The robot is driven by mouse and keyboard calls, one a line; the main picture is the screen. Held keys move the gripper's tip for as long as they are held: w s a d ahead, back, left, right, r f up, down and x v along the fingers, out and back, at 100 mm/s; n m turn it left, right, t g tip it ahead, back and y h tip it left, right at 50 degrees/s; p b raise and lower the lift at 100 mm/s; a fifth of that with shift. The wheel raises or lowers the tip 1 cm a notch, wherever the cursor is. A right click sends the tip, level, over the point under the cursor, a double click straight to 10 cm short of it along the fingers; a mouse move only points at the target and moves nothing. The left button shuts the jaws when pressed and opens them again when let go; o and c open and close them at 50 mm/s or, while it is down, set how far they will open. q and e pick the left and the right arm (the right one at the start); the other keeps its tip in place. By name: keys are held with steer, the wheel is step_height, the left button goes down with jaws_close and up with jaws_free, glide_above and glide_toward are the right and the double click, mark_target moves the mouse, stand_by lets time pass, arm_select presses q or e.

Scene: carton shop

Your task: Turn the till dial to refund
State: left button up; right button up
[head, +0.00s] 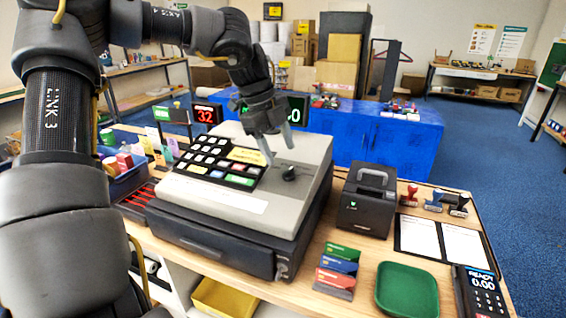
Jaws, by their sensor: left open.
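The till (235,222) is a grey and black cash register on the wooden counter, with a keypad (212,160) of black, white and coloured keys. The till dial (289,174) is a small black knob on the right part of its sloped top. Its marks are too small to read, so I cannot tell its setting. My left gripper (277,149) is open with its fingers pointing down, just above and behind the dial. The fingers look apart from the dial, though the gap is hard to judge. My right gripper is not in view.
Right of the till stand a black printer (367,199), stamps (432,201), a clipboard (440,241), a green tray (407,290) and a card terminal (482,291). Cards (337,268) stand in front. Colourful small items (122,162) crowd the left. A blue-covered table (385,137) is behind.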

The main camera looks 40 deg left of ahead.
arm_select(q)
steer(key=v, duration=0.6)
steer(key=shift+f, duration=0.1)
stand_by(0.4)
